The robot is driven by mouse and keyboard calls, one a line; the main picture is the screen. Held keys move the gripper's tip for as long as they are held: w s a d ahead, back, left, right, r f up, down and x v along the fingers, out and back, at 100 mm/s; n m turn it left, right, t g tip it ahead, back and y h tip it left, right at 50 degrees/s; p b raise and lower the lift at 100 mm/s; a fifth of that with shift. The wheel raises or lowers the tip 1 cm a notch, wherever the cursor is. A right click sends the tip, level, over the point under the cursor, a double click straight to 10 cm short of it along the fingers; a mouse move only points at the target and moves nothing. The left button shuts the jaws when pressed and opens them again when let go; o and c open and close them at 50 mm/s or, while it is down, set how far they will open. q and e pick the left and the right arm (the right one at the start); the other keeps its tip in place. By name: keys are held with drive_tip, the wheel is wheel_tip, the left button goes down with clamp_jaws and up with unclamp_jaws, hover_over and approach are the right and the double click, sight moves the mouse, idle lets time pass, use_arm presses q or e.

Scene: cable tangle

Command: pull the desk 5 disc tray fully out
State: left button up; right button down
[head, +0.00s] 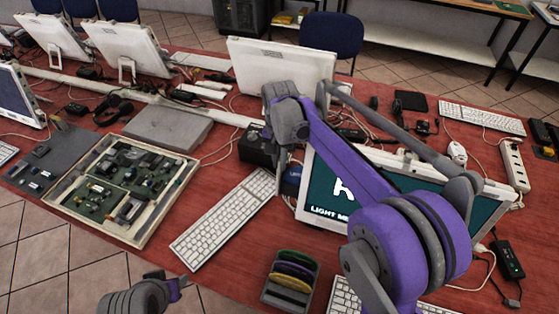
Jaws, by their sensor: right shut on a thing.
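My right gripper (282,163) reaches down beside a small black box (257,148), which looks like the disc drive, behind the white keyboard. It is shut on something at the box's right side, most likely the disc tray. The tray itself is hidden by the gripper, so I cannot tell how far out it is. My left gripper (178,284) is at the bottom edge, low in front of the desk and away from the box. I cannot tell whether its fingers are apart.
A white keyboard (223,219) lies in front of the box. A tilted monitor (330,195) stands to the right, partly behind my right arm. A rack of coloured discs (290,280) is at the front edge. A wooden tray of circuit boards (75,205) is left. Cables cross the red desk.

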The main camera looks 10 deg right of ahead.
idle(0.8)
drive_tip(key=w+a, duration=0.3)
drive_tip(key=a, duration=0.2)
drive_tip(key=shift+w+p, duration=0.3)
drive_tip(key=shift+p, duration=0.05)
drive_tip(key=shift+a, duration=0.1)
drive_tip(key=c, duration=0.9)
unclamp_jaws()
wheel_tip(320, 180, up, 11)
drive_tip(key=shift+f+p, duration=0.1)
drive_tip(key=shift+p, duration=0.25)
